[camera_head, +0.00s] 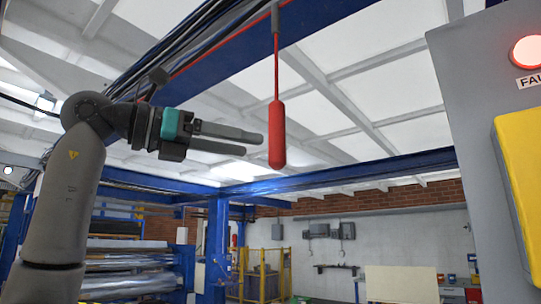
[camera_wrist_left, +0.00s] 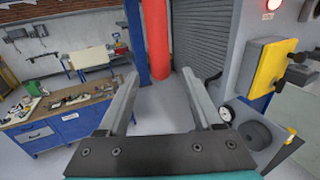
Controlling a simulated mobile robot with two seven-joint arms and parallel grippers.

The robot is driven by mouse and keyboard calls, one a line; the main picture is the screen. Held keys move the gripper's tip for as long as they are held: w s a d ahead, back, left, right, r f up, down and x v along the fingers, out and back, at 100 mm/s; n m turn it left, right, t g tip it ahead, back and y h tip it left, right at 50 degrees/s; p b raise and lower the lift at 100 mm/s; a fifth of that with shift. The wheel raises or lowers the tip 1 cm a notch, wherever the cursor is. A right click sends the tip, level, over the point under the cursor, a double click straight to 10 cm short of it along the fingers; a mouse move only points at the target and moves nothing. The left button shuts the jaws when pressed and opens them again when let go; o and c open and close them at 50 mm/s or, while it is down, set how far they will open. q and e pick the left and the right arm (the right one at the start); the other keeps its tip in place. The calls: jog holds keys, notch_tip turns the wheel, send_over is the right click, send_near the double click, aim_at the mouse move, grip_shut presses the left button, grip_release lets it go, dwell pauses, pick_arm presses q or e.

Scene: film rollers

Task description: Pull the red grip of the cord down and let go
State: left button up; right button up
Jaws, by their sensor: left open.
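The red grip (camera_head: 277,134) hangs upright on a thin red cord (camera_head: 276,70) from a grey fitting under the blue overhead beam. My left gripper (camera_head: 262,145) reaches in from the left in the head view, its two fingers level and apart. The fingertips are just left of the grip at the height of its middle, and whether they touch it cannot be told. In the left wrist view the red grip (camera_wrist_left: 156,45) stands beyond the open fingers of my left gripper (camera_wrist_left: 158,85), roughly between them. Nothing is between the fingers. My right gripper is not in view.
A grey cabinet (camera_head: 470,110) with a lit red lamp (camera_head: 528,51) and a yellow box (camera_head: 521,165) stands at the right. The blue beam (camera_head: 320,35) crosses overhead. A workbench (camera_wrist_left: 62,118) shows at the left in the wrist view. The space around the grip looks clear.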

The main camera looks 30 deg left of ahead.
pick_arm(q)
jog(key=shift+v, duration=2.3)
